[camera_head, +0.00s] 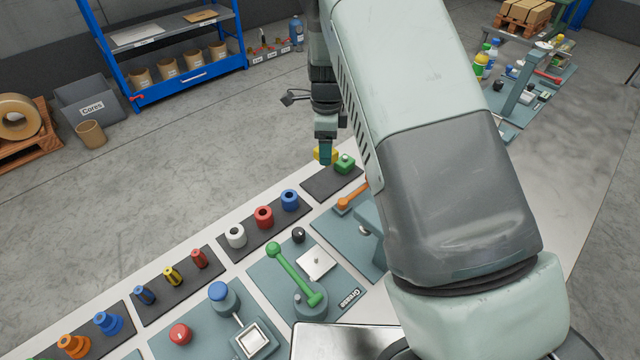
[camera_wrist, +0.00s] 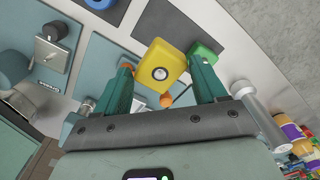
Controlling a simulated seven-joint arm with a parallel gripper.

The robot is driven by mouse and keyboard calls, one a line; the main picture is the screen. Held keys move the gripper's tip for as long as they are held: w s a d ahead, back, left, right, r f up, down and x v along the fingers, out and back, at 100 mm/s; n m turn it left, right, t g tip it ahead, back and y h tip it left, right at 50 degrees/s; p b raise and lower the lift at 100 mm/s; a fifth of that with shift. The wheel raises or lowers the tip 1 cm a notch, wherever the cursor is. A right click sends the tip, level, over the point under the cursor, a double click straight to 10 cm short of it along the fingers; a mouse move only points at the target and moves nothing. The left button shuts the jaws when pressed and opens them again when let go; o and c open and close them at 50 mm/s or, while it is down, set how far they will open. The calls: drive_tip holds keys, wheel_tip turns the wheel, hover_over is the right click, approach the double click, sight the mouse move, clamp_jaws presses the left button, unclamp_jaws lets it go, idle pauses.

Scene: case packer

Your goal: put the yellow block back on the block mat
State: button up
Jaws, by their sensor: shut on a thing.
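The yellow block (camera_head: 318,154) is between the fingers of my gripper (camera_head: 326,153), partly hidden by a finger in the head view. In the wrist view the yellow block (camera_wrist: 160,58) shows a round mark on its face, with a finger of my gripper (camera_wrist: 160,75) on each side. The dark block mat (camera_head: 325,187) lies at the far end of the bench, and it also shows in the wrist view (camera_wrist: 165,20). A green block (camera_head: 345,163) stands on the mat, close to the yellow block. I cannot tell whether the yellow block touches the mat.
The near part of the mat is bare. Next to it is a dark mat with white, red and blue rings (camera_head: 263,217). An orange-handled fixture (camera_head: 352,196) stands on a teal plate beside the block mat. The floor lies beyond the bench edge.

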drive_tip(key=f, duration=0.2)
drive_tip(key=a+f, duration=0.1)
drive_tip(key=f, duration=0.2)
drive_tip(key=shift+w+a+f, duration=0.3)
drive_tip(key=shift+a+f, duration=0.05)
drive_tip(key=shift+f, duration=2.15)
drive_tip(key=shift+f, duration=0.15)
drive_tip(key=o, duration=1.2)
